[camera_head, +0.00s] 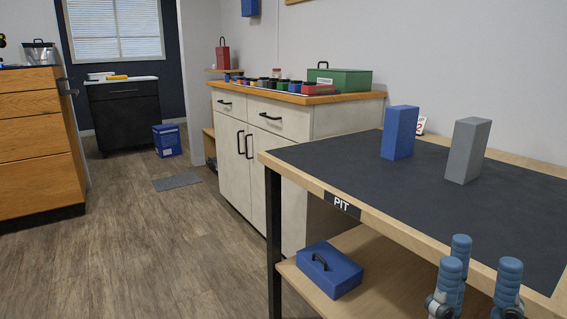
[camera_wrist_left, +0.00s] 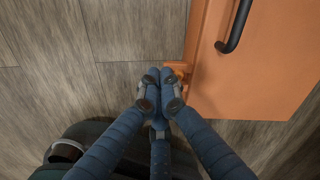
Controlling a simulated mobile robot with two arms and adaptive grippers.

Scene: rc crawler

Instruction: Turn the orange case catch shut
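In the left wrist view an orange case (camera_wrist_left: 250,78) with a dark bar handle (camera_wrist_left: 235,28) fills the upper right. A small orange catch (camera_wrist_left: 181,71) sticks out from its left edge. My left gripper (camera_wrist_left: 160,74) is at this edge, its blue fingertips close together with no gap seen. The right-hand finger is right beside the catch and partly covers it; whether they touch, I cannot tell. The orange case and left gripper are not in the head view. There, my right gripper (camera_head: 478,262) is open and empty at the bottom right, fingers up, by the bench's front edge.
The dark-topped bench (camera_head: 340,160) marked PIT carries a blue block (camera_head: 399,133) and a grey block (camera_head: 468,150). A blue case (camera_head: 330,270) lies on its lower shelf (camera_head: 385,265). A cabinet (camera_head: 270,150) stands behind.

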